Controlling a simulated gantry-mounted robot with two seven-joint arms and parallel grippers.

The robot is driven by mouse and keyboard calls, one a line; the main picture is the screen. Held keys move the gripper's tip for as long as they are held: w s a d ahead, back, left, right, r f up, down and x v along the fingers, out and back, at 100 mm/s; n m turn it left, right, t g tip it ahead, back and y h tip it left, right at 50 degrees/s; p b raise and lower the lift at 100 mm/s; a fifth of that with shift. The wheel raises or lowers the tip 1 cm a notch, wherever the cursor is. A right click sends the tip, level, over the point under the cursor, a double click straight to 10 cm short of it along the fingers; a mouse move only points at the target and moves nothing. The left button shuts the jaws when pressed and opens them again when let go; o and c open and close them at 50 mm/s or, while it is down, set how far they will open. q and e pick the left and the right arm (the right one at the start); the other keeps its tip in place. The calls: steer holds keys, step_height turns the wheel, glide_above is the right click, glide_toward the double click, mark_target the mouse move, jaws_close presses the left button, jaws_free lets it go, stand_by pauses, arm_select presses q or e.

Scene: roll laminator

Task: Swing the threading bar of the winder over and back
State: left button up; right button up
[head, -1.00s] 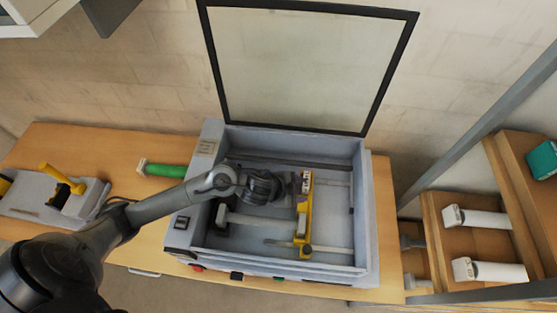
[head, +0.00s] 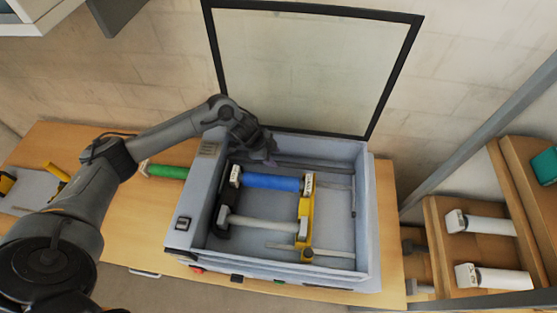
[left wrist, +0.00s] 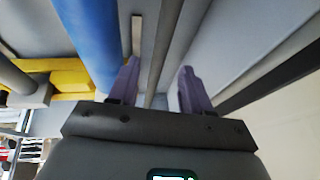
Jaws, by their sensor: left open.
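The laminator (head: 372,215) is an open grey box on the table, its framed clear lid (head: 312,70) raised. Inside, a blue roll (head: 270,181) lies crosswise, with a grey roller (head: 262,223) in front of it. A yellow arm (head: 305,210) stands at their right ends and a black bracket (head: 224,212) at the left. A dark bar (head: 318,165) runs along the back; I cannot tell which part is the threading bar. My left gripper (head: 270,158) is open at the back left, behind the blue roll. In the left wrist view its purple fingers (left wrist: 158,88) are apart, with bars showing between and beyond them.
A green roll (head: 166,171) lies on the table (head: 140,215) left of the laminator. A device with a yellow handle (head: 56,174) is partly behind my left arm. Shelves (head: 440,255) with white rolls (head: 490,222) stand at the right. The wall is close behind.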

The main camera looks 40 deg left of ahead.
mark_target(280, 163)
arm_select(q)
steer(key=shift+x, duration=2.65)
jaws_close()
